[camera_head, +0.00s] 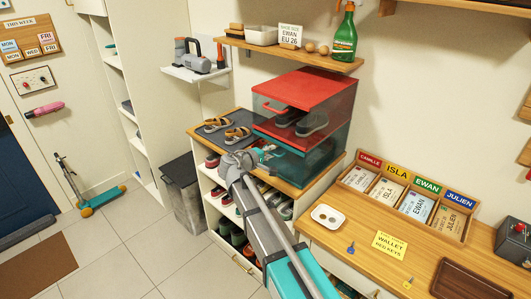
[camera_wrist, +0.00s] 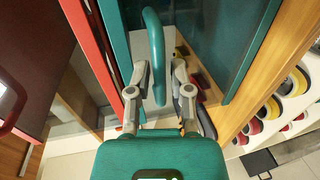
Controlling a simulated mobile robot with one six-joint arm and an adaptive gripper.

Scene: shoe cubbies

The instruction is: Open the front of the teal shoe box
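The teal shoe box (camera_head: 310,168) is see-through, with teal edges, and stands on the wooden top of the shoe cabinet under a red box. In the wrist view, its teal front edge (camera_wrist: 114,35) and its curved teal handle (camera_wrist: 155,50) show close up. My gripper (camera_head: 262,154) is at the box's front in the head view and hides part of it. In the wrist view, my gripper (camera_wrist: 162,78) is open, with one finger on each side of the handle. I cannot tell whether a finger touches it. The front looks closed.
The red shoe box (camera_head: 325,85) sits directly on top. Sandals (camera_head: 238,134) lie on a dark mat left of the boxes. A shelf (camera_head: 290,50) with a green spray bottle (camera_head: 345,35) hangs above.

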